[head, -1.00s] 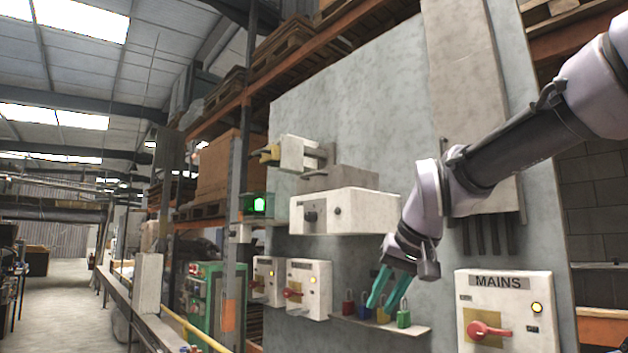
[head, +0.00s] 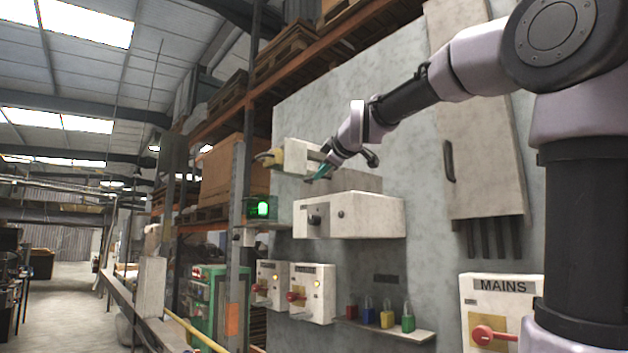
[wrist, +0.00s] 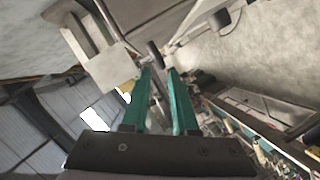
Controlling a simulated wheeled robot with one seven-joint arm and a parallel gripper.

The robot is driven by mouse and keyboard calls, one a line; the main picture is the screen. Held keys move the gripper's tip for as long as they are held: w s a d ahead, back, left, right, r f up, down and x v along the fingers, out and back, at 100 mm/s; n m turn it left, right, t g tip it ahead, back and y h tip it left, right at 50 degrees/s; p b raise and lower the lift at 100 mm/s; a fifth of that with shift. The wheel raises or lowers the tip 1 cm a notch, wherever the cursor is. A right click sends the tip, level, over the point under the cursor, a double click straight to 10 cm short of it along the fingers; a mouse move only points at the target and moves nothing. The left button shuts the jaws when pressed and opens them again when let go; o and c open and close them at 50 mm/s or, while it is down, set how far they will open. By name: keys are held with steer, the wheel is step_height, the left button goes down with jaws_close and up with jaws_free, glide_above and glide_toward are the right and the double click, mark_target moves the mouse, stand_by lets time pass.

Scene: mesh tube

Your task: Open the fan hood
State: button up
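A long white box with a dark knob and a smaller one on its front (head: 350,215) is mounted on the grey wall panel. It may be the fan hood, but no label on it can be read. My gripper (head: 320,173) has teal fingers and is above this box, beside the smaller white unit (head: 296,155). In the wrist view the two fingers (wrist: 161,72) are apart with a gap between them, and nothing is clearly held. A dark rounded knob (wrist: 155,48) shows just beyond the fingertips; I cannot tell if they touch it.
Below are two switch boxes (head: 312,290), a shelf with several coloured padlocks (head: 387,318) and the MAINS box (head: 490,310). The aisle at left is open.

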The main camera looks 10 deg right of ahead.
steer(key=x, duration=0.5)
steer(key=shift+w, duration=0.3)
jaws_close()
stand_by(1.1)
